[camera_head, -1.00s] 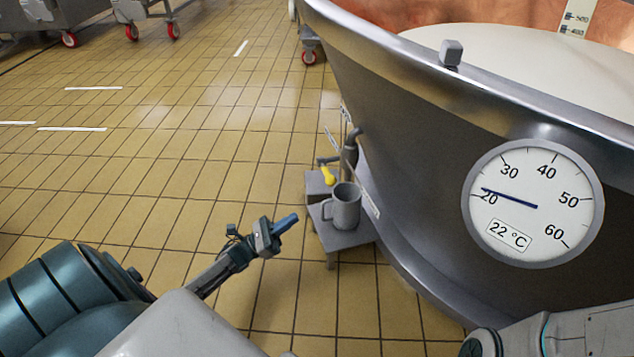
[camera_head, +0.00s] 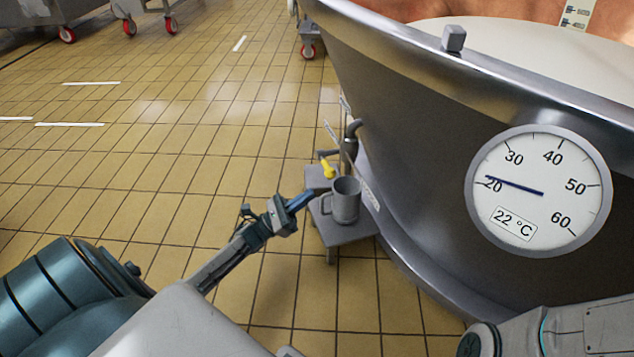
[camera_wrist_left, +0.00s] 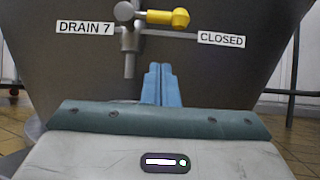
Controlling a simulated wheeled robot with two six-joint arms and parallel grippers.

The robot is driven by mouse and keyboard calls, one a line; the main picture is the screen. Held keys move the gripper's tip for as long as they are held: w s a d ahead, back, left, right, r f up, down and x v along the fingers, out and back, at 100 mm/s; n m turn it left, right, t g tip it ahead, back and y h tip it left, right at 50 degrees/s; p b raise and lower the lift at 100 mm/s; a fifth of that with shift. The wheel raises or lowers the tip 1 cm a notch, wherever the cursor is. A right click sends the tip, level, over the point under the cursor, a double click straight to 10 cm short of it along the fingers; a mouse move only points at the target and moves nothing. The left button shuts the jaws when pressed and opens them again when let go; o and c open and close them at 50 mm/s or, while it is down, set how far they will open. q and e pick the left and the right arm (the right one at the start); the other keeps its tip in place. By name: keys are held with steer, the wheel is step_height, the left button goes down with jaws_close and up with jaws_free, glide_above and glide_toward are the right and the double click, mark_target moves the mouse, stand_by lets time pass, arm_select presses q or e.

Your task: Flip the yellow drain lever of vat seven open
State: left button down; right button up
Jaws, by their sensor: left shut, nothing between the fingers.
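The yellow drain lever (camera_wrist_left: 168,18) is on the drain pipe (camera_wrist_left: 129,62) of the vat. In the left wrist view it lies nearly level, pointing right from the valve, between a "DRAIN 7" label (camera_wrist_left: 86,27) and a "CLOSED" label (camera_wrist_left: 221,39). In the head view the lever (camera_head: 327,169) is small, above a low grey stand. My left gripper (camera_head: 299,202) is shut and empty, beside the stand and short of the lever. In the left wrist view its blue fingers (camera_wrist_left: 161,84) are together, below the lever. The right gripper is not in view.
A grey mug (camera_head: 346,201) stands on the low stand (camera_head: 345,236), close to my left fingertips. The large steel vat (camera_head: 420,160) with its dial thermometer (camera_head: 539,191) fills the right. Wheeled carts stand far back left. The tiled floor to the left is clear.

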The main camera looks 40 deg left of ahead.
mark_target(327, 163)
arm_select(q)
step_height(327, 163, up, 6)
steer(key=w+d+b, duration=0.1)
steer(key=w+d, duration=0.1)
steer(key=shift+w+f, duration=0.15)
steer(key=shift+w, duration=0.2)
steer(key=shift+d+r+n+t+y+p, duration=0.1)
steer(key=shift+r+n+t+y+p, duration=0.1)
steer(key=shift+n+t+y+p, duration=0.45)
